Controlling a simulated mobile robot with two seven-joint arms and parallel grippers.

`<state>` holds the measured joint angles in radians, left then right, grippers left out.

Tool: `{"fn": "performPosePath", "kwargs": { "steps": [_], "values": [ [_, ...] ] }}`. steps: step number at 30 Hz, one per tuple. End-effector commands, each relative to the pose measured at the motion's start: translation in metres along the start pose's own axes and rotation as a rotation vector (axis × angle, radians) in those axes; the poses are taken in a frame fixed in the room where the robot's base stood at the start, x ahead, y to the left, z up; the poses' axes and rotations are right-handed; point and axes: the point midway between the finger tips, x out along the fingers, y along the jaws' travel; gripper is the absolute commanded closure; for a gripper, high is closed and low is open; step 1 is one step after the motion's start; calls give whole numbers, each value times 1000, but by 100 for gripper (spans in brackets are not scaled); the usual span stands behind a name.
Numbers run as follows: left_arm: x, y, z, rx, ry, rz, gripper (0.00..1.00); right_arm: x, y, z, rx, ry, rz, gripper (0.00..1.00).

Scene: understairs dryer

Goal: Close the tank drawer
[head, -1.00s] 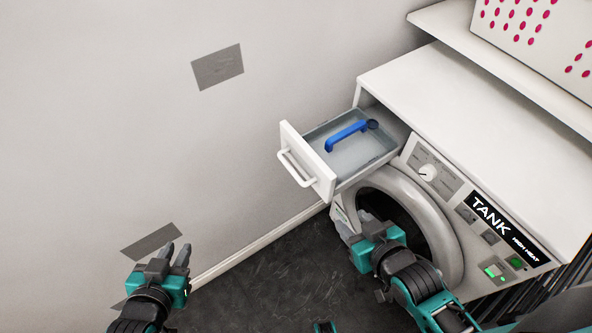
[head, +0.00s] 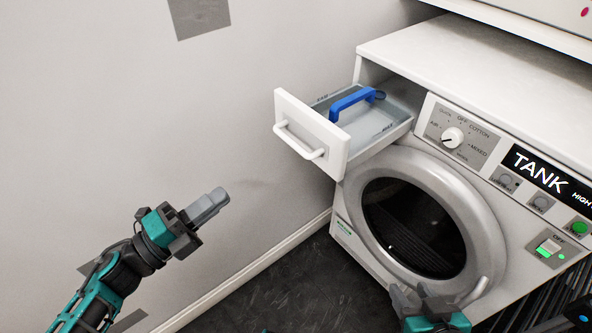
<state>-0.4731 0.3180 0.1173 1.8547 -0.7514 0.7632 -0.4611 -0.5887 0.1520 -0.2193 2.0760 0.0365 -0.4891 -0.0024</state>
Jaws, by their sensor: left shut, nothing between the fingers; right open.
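The tank drawer (head: 316,141) is pulled out from the upper left of the white dryer (head: 480,90). Its white front carries a bar handle (head: 299,141). Inside is a grey tank (head: 372,124) with a blue handle (head: 350,102). My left gripper (head: 215,200) is shut and empty, in front of the wall, lower left of the drawer front and apart from it. My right gripper (head: 412,298) is low in front of the dryer's round door (head: 415,222); it is open, and its fingers are partly hard to make out.
The grey wall (head: 200,110) runs along the left, with a baseboard (head: 250,270) at the dark floor (head: 290,290). The dial (head: 452,137) and the TANK display (head: 540,173) are right of the drawer. Space before the drawer front is clear.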

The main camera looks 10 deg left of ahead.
Motion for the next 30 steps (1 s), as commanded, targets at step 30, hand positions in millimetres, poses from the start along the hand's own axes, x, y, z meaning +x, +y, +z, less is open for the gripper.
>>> {"fn": "performPosePath", "kwargs": {
  "steps": [30],
  "values": [
    [140, 0, -2, 6, 6, -1, 100, 2, -2, -1, 10, 5, -1, 54]
  ]
}}
